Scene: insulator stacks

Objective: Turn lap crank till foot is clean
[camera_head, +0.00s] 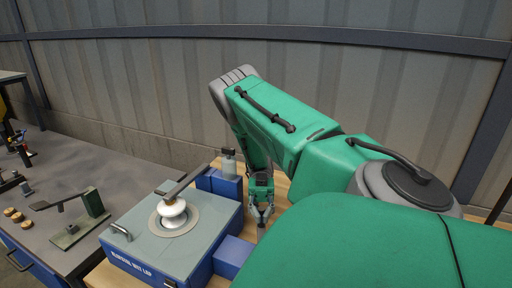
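The blue wet lap box (160,273) with a grey top stands on the wooden bench. A round plate (190,228) is set in its top, and a white insulator (173,212) stands on that plate under a slanted dark bar (187,181). A small silver handle (121,231) sits at the box's left edge; I cannot tell if it is the crank. The insulator's foot is hidden from above. My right gripper (262,219) points down to the right of the box, apart from it; its finger gap is too small to judge. My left gripper is out of view.
Blue blocks (233,257) and a small grey bottle (229,163) stand close to the box's right side and back. A green stand (81,230) and several small brown discs (14,215) are on the dark table at left. A wall runs behind.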

